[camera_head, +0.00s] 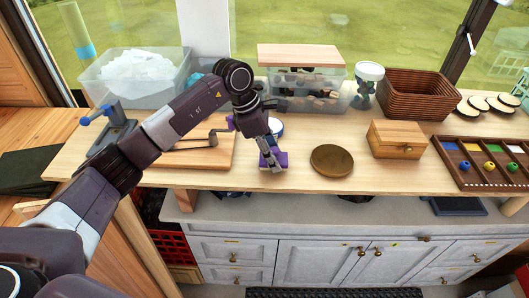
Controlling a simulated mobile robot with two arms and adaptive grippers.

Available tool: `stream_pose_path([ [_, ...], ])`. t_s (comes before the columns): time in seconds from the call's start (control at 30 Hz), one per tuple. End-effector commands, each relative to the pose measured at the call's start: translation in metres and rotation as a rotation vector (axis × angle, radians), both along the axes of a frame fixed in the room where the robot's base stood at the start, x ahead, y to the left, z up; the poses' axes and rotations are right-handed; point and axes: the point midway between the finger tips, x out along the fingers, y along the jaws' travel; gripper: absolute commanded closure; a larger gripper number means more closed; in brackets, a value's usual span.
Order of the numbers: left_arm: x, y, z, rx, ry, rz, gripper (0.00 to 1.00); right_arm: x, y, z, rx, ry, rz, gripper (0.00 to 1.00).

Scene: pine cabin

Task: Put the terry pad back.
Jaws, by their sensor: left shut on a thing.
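The terry pad (283,159) looks like a small purple block near the front edge of the wooden worktop. My left gripper (268,158) comes down on it from above and is shut on it. The fingers cover part of the pad. I cannot tell whether its underside touches the worktop. My right gripper is not in view.
A round brown disc (332,160) lies to the right of the pad, and a wooden board (213,158) to its left. A blue-and-white round thing (277,127) is partly hidden behind the gripper. A wooden box (396,139), wicker basket (413,92) and sorting tray (463,171) stand farther right.

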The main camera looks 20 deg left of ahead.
Motion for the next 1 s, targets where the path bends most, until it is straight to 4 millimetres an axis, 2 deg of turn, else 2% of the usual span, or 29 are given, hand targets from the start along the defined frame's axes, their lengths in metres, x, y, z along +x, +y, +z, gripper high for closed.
stream_pose_path([
  [0.2,0.001,0.001,-0.007,-0.001,0.001,0.001,0.85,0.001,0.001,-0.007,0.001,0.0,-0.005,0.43],
  [0.23,0.001,0.001,-0.005,-0.001,0.001,0.001,0.59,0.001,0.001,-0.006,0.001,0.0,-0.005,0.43],
  [0.37,0.001,0.001,-0.005,-0.001,0.001,0.001,0.44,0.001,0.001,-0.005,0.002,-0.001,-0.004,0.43],
  [0.63,0.001,0.001,-0.004,-0.001,0.001,0.001,0.44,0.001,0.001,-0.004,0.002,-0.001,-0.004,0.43],
  [0.77,0.001,0.001,0.002,-0.001,0.001,0.001,0.44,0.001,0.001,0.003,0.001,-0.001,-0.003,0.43],
  [0.8,0.001,0.003,0.004,-0.001,-0.002,0.002,0.44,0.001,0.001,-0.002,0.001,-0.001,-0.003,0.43],
  [1.0,-0.002,0.019,0.04,-0.001,-0.007,0.004,0.44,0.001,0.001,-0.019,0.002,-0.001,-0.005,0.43],
])
